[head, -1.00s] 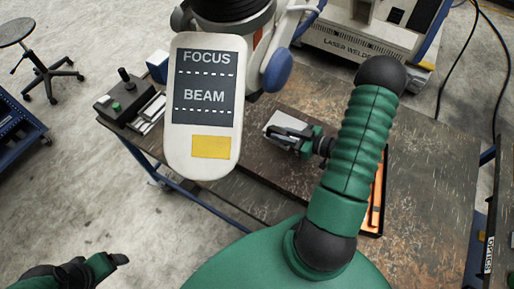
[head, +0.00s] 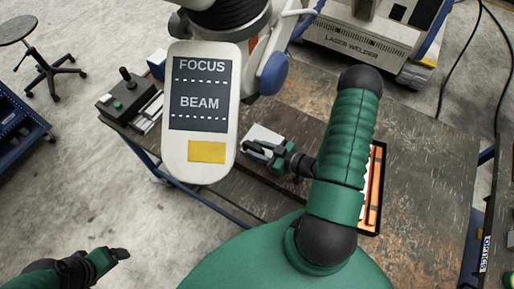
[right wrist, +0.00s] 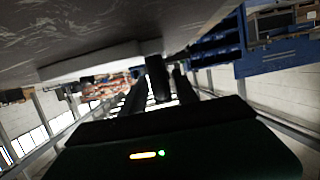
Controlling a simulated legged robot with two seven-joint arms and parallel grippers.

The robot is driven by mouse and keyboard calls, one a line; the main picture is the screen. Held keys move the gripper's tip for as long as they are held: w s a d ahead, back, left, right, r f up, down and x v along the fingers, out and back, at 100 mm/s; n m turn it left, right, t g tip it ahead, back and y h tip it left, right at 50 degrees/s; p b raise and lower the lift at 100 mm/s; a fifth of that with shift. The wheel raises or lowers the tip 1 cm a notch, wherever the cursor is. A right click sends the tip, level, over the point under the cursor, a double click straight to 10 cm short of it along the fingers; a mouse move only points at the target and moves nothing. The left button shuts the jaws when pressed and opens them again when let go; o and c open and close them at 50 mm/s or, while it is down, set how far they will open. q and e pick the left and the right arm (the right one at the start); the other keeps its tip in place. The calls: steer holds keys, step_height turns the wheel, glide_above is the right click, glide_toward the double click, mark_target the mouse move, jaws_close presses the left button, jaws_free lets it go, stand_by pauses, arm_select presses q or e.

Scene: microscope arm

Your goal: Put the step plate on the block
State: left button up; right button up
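A pale plate, which I take for the step plate (head: 264,131), shows in the head view by the microscope, just beyond my right gripper (head: 256,149). My gripper's dark fingers overlap its near edge and appear shut on it; the contact is partly hidden. In the right wrist view the dark fingers (right wrist: 157,88) have a dark piece between them, below a pale slab (right wrist: 95,62). My left gripper (head: 121,254) is at the lower left, away from the table; its opening is unclear. I cannot pick out the block.
The microscope's FOCUS/BEAM panel (head: 201,115) stands close left of the right gripper. A black tray with orange strips (head: 374,190) lies right of my right arm. A control box (head: 127,97) sits at the table's left corner. The table (head: 425,160) is bare at right.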

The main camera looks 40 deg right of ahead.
steer(key=shift+o, duration=0.2)
steer(key=shift+a+r, duration=0.15)
steer(key=shift+a, duration=0.35)
steer(key=shift+a+r, duration=0.1)
steer(key=shift+a, duration=0.15)
steer(key=shift+d, duration=0.5)
steer(key=v, duration=0.3)
steer(key=b+v, duration=0.1)
steer(key=v, duration=0.7)
steer(key=shift+s+a+b, duration=0.25)
steer(key=shift+s+b, duration=0.05)
steer(key=shift+b, duration=0.05)
steer(key=shift+s+d, duration=0.1)
steer(key=shift+s, duration=0.1)
arm_select(q)
steer(key=shift+a+f, duration=0.5)
steer(key=shift+f, duration=0.4)
arm_select(e)
steer(key=shift+d, duration=0.15)
